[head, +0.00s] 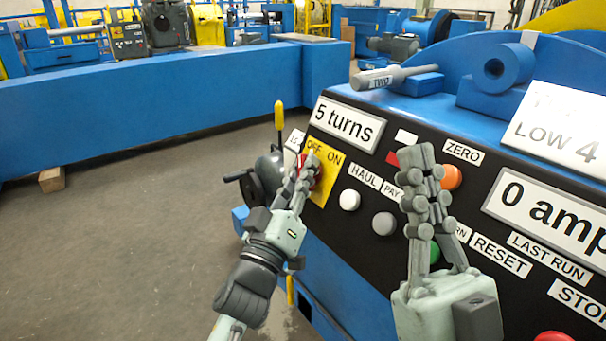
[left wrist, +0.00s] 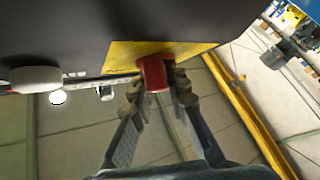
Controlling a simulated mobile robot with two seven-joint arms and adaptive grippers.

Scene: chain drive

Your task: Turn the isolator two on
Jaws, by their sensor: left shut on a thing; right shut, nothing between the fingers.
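A red knob (head: 316,184) sits on a yellow plate (head: 333,173) marked OFF and ON, at the left end of the black control panel. My left gripper (head: 309,168) is shut on this knob and partly hides it in the head view. In the left wrist view the red knob (left wrist: 154,74) stands between the two fingers (left wrist: 156,92), in front of the yellow plate (left wrist: 122,52). A grey handle (head: 380,78) labelled TWO lies on top of the blue console. My right gripper (head: 416,158) is shut and empty in front of the panel.
Right of the plate are a white button (head: 349,200), a grey button (head: 384,223), an orange button (head: 449,177) and a green one partly behind my right gripper. A yellow-tipped lever (head: 279,115) rises left of the plate. Open floor (head: 110,230) lies at left.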

